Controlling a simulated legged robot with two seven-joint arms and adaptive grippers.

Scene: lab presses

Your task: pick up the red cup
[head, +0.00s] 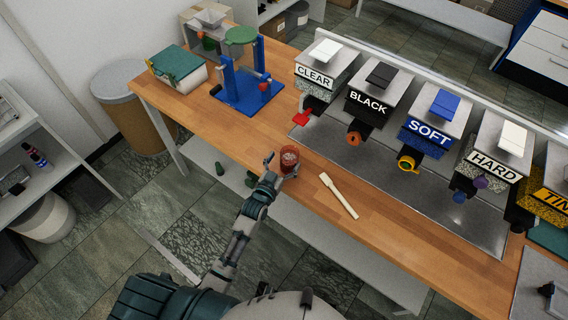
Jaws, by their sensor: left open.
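The red cup (290,156) stands upright near the front edge of the wooden table (185,113). It looks reddish and glassy. My left gripper (279,161) is at the cup's left side, with its fingers open and close to it. I cannot tell whether the fingers touch the cup. My right gripper is not in view.
A pale spatula-like tool (338,196) lies right of the cup. Behind it is a metal tray (400,190) below dispensers labelled CLEAR (313,77), BLACK, SOFT and HARD. A blue press (244,85) and a green-topped box (177,66) stand at the left.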

